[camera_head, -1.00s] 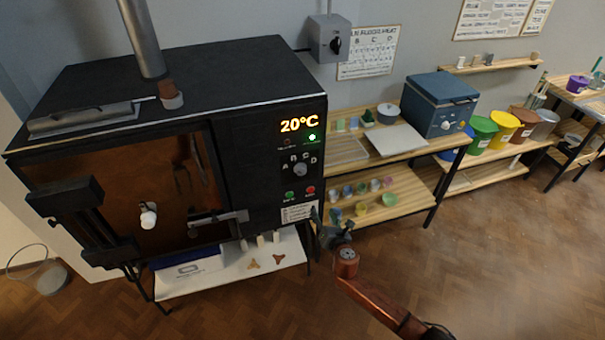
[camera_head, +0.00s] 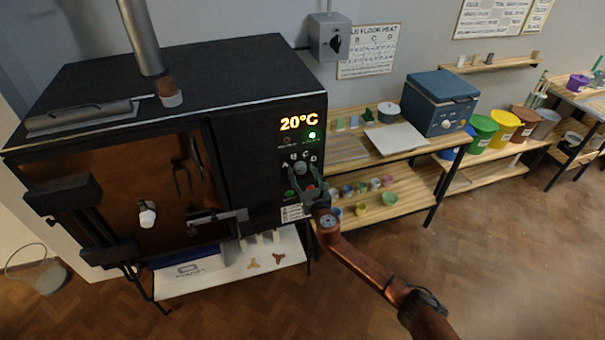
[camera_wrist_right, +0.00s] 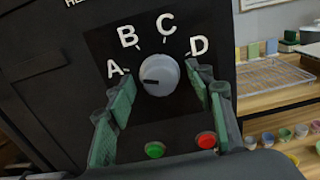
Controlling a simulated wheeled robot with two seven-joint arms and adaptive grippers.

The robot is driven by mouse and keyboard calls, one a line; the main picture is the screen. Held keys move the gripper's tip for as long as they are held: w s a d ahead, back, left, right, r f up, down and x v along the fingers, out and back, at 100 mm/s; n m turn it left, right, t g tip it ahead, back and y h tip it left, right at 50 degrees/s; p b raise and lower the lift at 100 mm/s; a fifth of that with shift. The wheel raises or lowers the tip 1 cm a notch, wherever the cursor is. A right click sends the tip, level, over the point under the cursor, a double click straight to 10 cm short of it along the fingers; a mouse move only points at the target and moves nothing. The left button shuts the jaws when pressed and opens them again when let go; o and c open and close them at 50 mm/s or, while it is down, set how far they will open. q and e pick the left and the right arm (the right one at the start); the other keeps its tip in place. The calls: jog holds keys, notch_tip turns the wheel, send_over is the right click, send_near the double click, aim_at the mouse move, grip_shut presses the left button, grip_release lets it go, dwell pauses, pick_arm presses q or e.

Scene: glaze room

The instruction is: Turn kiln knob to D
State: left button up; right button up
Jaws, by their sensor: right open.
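The kiln (camera_head: 255,130) is a large black box with a control panel on its right front. Its light grey round knob (camera_wrist_right: 160,75) sits among white letters A, B, C and D in the right wrist view. The knob's dark mark lies on its left side, toward A. The knob also shows small in the head view (camera_head: 300,168). My right gripper (camera_head: 303,183) is open in front of the panel. In the right wrist view its green-padded fingers stand apart, one left and one right of the knob, with no clear contact. My left gripper is out of view.
A green button (camera_wrist_right: 155,150) and a red button (camera_wrist_right: 206,140) sit just below the knob. The kiln display (camera_head: 299,123) reads 20°C, with a green light below. Right of the kiln stands a wooden shelf (camera_head: 405,208) with small cups. Floor in front is clear.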

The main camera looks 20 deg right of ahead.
jog(key=shift+c, duration=0.3)
jog(key=shift+r, duration=0.15)
jog(key=c, duration=1.1)
